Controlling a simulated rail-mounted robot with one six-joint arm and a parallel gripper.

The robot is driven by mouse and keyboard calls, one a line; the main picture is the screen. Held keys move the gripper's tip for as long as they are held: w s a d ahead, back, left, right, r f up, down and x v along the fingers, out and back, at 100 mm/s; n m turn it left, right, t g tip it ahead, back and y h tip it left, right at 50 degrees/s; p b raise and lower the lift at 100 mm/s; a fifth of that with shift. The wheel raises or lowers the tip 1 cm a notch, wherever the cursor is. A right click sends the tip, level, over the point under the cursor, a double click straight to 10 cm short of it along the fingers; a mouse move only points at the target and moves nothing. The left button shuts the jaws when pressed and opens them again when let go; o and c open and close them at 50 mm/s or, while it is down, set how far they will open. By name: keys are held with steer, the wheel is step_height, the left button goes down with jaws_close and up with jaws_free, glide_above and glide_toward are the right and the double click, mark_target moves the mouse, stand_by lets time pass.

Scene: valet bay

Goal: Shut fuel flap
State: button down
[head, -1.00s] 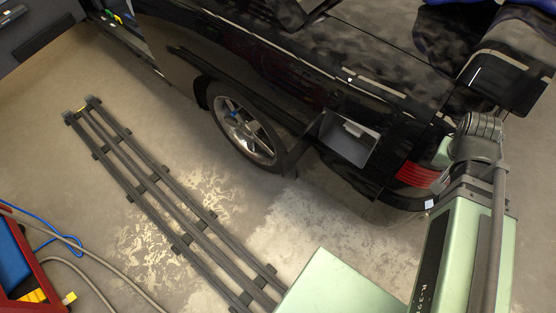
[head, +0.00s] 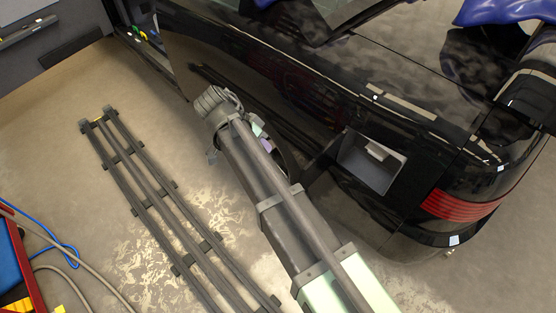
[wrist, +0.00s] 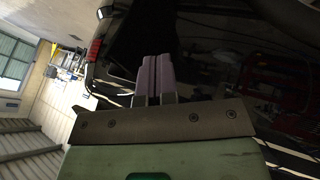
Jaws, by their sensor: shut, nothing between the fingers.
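The fuel flap (head: 322,160) is a dark panel standing out from the black car's side at the left edge of the grey filler recess (head: 380,170), so it is open. A pale piece shows inside the recess. My gripper (head: 262,138) is left of the flap, beside the car near the rear wheel, and my wrist partly hides it. In the wrist view the two purple fingers (wrist: 154,76) are together and empty, with dark car surfaces ahead. I cannot tell whether they touch the flap.
The black car (head: 330,85) fills the upper right, with a red tail light (head: 460,205). A dark rail frame (head: 150,190) lies on the floor at left. A blue hose (head: 45,240) and a red cart (head: 12,265) are at lower left.

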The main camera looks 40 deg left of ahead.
steer(key=w+d+f+b, duration=0.3)
steer(key=d+f+b, duration=0.3)
steer(key=d+f, duration=0.1)
steer(key=shift+w+d+f+b, duration=0.15)
steer(key=shift+d+f+b, duration=0.25)
steer(key=shift+d, duration=0.1)
